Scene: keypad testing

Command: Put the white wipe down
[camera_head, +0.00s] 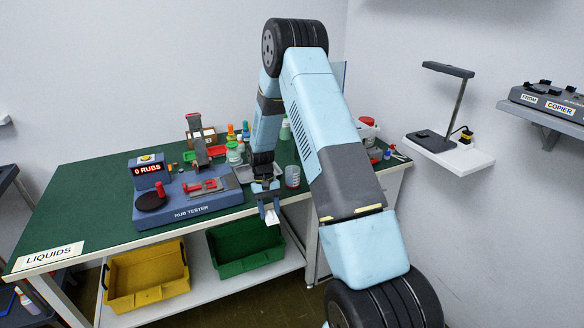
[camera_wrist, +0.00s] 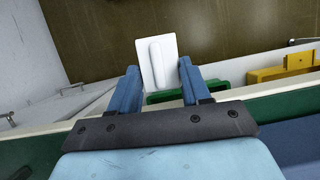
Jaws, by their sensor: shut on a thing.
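My gripper (camera_head: 270,210) is shut on the white wipe (camera_head: 272,218) and holds it just past the front edge of the green table. In the wrist view the wipe (camera_wrist: 156,62) is a flat white square with a raised ridge, between the blue fingertips of my gripper (camera_wrist: 158,75). The dark floor and the green bin's rim show below it. The table (camera_head: 90,215) carries a sign reading LIQUIDS at its left front corner.
A blue rub tester (camera_head: 195,212) showing 0 RUBS stands left of my gripper. A grey tray (camera_head: 243,175) and a clear beaker (camera_head: 292,177) are close by. Bottles crowd the back. A yellow bin (camera_head: 147,290) and green bin (camera_head: 243,262) sit on the lower shelf.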

